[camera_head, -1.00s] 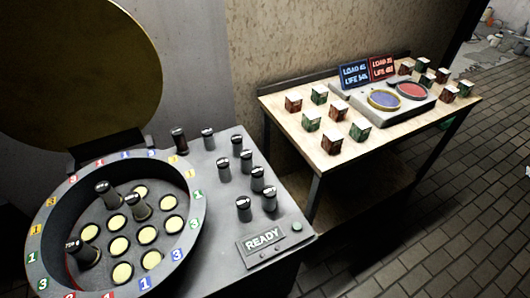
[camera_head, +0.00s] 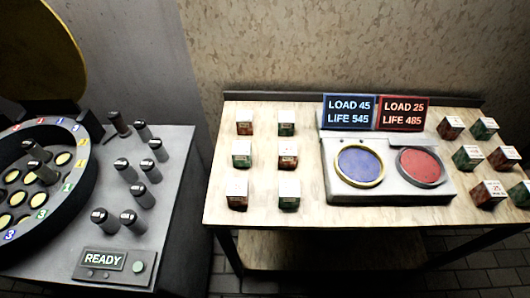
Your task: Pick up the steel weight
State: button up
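Several dark cylindrical weights (camera_head: 145,198) with pale marked bands stand or lean on the grey console at left. Two more dark cylinders (camera_head: 42,174) sit in the round drum at far left. On the wooden table, several small white-topped cubes with red-brown or green sides stand left (camera_head: 241,158) and right (camera_head: 488,196) of a two-pan scale. I cannot tell by sight which item is the steel weight; the small labels are unreadable. The blue pan (camera_head: 360,165) and red pan (camera_head: 420,166) look empty. My gripper is not in view.
The wooden table (camera_head: 308,214) stands against the back wall, with a lower shelf. Blue (camera_head: 349,111) and red (camera_head: 403,113) displays read LOAD 45, LIFE 545 and LOAD 25, LIFE 485. The console (camera_head: 182,160) carries a READY sign (camera_head: 103,260). A dark gap separates console and table.

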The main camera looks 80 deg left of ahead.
aim_at(149, 168)
jog(key=i, duration=0.75)
jog(key=u, duration=4.15)
jog(key=i, duration=0.5)
jog(key=z, duration=0.05)
